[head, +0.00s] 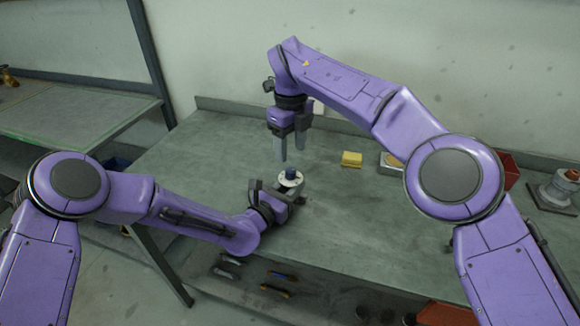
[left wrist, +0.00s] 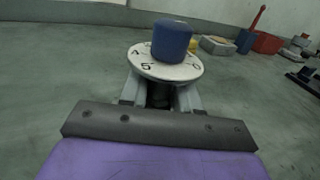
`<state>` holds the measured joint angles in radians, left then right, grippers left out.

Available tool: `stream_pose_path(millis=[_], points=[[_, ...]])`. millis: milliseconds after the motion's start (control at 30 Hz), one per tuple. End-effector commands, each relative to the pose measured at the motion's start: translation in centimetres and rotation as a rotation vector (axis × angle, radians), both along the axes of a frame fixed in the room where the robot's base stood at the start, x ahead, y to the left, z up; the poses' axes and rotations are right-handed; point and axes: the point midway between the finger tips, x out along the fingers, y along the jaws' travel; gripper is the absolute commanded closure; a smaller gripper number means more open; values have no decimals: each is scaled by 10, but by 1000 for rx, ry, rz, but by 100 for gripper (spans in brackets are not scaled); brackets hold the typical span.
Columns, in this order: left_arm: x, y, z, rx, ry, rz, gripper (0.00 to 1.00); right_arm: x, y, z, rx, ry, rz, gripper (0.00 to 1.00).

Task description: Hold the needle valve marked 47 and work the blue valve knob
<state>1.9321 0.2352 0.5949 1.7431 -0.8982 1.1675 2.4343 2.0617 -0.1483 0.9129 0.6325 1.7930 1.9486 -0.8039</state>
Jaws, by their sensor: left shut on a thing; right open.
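The needle valve (head: 288,184) stands near the front middle of the bench, with a round white dial under a blue knob (head: 291,174). In the left wrist view the white dial (left wrist: 148,69) shows dark marks and the blue knob (left wrist: 171,41) stands upright on it. A 47 marking cannot be read. My left gripper (head: 292,192) is shut on the valve body below the dial; its fingers also show in the left wrist view (left wrist: 160,96). My right gripper (head: 293,155) is open, pointing down above and slightly behind the knob, apart from it.
A yellow block (head: 351,159) lies right of the valve, with a partly hidden pale box (head: 391,162) beyond it. A red bin (head: 508,171) and a flanged fitting (head: 561,188) are at the far right. The bench (head: 180,160) is clear to the left.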

Motion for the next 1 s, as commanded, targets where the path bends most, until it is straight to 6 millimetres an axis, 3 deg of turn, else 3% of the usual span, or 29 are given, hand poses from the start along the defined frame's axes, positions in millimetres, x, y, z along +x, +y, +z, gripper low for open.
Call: stream_pose_path(millis=[100,300,633,667,800,833,1000], points=[[0,0,0,-1,-1,0,100,0,-1,-29,-1,2,1,44],[0,0,0,0,-1,0,100,0,0,-61,-1,-1,-1,44],[0,0,0,0,-1,1,100,1,0,-68,1,-2,-1,44],[0,0,0,0,-1,1,100,1,0,-68,1,-2,-1,47],[0,0,0,0,-1,1,100,1,0,-68,1,-2,-1,92],[0,1,0,0,-1,1,100,1,0,-68,1,-2,-1,100],[0,1,0,0,-1,1,100,1,0,-68,0,-3,-5,100]])
